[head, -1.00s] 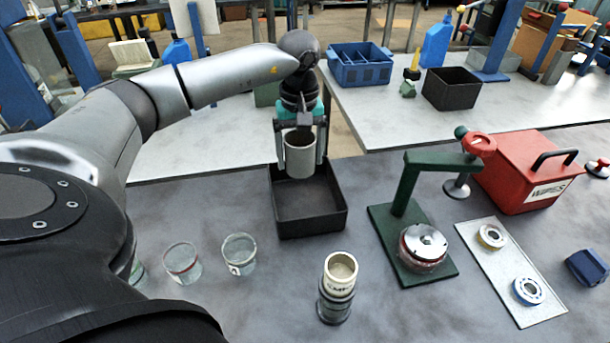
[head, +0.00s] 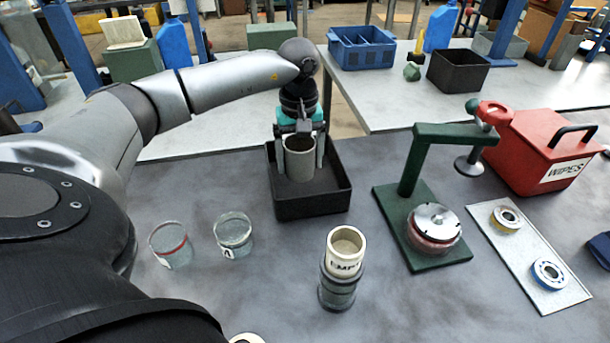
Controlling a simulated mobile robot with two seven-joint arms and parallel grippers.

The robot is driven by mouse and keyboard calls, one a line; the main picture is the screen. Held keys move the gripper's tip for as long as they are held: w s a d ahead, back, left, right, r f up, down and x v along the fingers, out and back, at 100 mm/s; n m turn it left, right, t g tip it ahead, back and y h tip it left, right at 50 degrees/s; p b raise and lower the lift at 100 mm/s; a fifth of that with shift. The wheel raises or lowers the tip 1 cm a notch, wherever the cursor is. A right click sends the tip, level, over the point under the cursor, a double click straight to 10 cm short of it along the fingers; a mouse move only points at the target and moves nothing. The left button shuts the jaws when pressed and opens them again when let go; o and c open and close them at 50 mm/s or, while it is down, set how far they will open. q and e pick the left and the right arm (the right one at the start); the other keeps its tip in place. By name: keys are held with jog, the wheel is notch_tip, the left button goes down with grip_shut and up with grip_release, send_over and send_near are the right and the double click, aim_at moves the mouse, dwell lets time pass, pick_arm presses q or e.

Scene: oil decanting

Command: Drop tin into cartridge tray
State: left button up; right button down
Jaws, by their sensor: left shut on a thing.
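The tin (head: 300,163) is a grey-white open-topped cylinder with a dark inside. My left gripper (head: 300,150) is shut on it, one finger on each side. The cartridge tray (head: 313,208) is a black open box on the grey table. The tin is upright with its lower part inside the tray walls, near the tray's middle. Whether its bottom touches the tray floor I cannot tell. My right gripper is not in view.
A cream-topped cylinder (head: 342,270) stands in front of the tray. Two glass jars (head: 233,234) stand to the left. A green press (head: 421,200), a red wipes box (head: 541,150) and a plate with two rings (head: 527,255) stand right. Table between jars and cylinder is clear.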

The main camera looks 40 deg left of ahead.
pick_arm(q)
jog(key=o, duration=1.3)
notch_tip(320, 180, up, 15)
jog(key=p, duration=0.2)
jog(key=shift+r, duration=0.1)
